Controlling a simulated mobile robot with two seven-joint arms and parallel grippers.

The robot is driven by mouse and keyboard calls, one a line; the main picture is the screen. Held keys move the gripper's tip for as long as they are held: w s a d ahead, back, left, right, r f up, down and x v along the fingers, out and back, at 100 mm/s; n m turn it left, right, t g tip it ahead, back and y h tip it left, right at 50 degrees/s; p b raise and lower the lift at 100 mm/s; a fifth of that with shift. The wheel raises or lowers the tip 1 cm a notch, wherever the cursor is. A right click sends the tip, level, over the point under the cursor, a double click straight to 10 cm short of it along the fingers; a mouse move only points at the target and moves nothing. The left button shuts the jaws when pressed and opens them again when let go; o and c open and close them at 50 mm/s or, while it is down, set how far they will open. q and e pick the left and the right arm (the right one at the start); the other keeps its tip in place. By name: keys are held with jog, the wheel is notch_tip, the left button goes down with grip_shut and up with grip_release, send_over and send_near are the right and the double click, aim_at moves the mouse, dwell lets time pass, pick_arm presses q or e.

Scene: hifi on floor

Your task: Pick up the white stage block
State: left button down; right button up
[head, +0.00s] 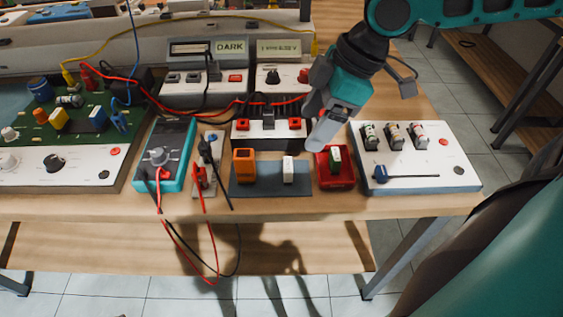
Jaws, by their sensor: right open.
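The white stage block (288,169) stands upright on a dark grey mat (268,190) near the table's front edge. An orange block (244,165) stands on the same mat to its left. My right gripper (322,140) comes in from the upper right and hangs above and to the right of the white block, apart from it. Its fingers overlap in this view, and nothing shows between them. My left gripper is out of view.
A red tray (348,180) holding a green and white piece sits right of the mat. A white panel with several cylinders (455,170) is farther right. A teal multimeter (165,150) with dangling leads and a small probe stand lie left. Powered units stand behind.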

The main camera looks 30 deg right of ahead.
jog(key=b, duration=0.2)
send_over(289, 164)
jog(key=s+d, duration=0.1)
jog(key=d, duration=0.1)
notch_tip(289, 164, down, 5)
jog(key=shift+s+f, duration=0.1)
jog(key=shift+f, duration=0.1)
jog(key=shift+a+f+b, duration=0.2)
jog(key=shift+f+b, duration=0.1)
jog(key=shift+f, duration=0.3)
jog(key=b+x, duration=0.2)
jog(key=x, duration=0.2)
jog(key=shift+r, duration=0.1)
jog(key=shift+a+f, duration=0.15)
jog(key=shift+f, duration=0.15)
jog(key=shift+w+a+f, duration=0.1)
jog(key=shift+w, duration=0.15)
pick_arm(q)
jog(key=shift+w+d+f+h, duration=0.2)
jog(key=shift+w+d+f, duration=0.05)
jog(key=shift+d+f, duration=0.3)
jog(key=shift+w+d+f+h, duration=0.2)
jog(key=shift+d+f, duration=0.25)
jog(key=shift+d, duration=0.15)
pick_arm(e)
jog(key=shift+c, duration=0.3)
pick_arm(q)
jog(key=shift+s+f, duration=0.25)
pick_arm(e)
jog(key=c, duration=0.9)
